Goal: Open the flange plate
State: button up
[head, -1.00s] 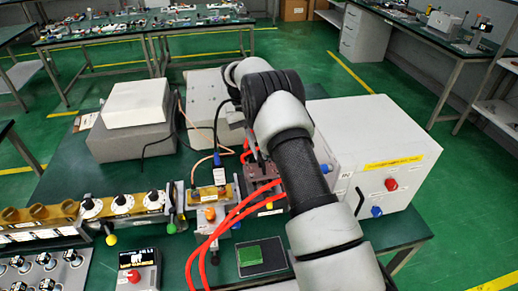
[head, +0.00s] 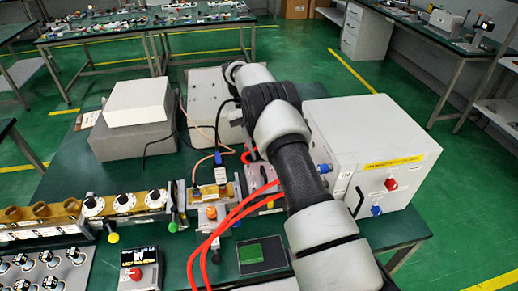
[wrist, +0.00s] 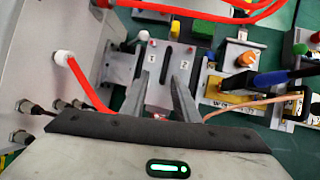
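The flange plate, as best I can tell, is the light grey metal plate with slots and small labels (wrist: 172,66) in the middle of the wrist view. In the head view a grey plate (head: 262,177) shows beside my arm, partly hidden by it. My gripper (wrist: 162,78) has its two fingers apart, with their tips over the near part of the plate. I see nothing clamped between them; whether they touch the plate I cannot tell. In the head view my arm hides the fingers.
Red tubes (head: 219,233) loop close to the plate. A large white cabinet (head: 345,140) stands right of my arm. A unit with an orange knob (wrist: 248,57) is beside the plate.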

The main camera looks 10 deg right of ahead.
notch_tip(320, 180, up, 10)
jog(key=shift+b, duration=0.4)
dwell(0.3)
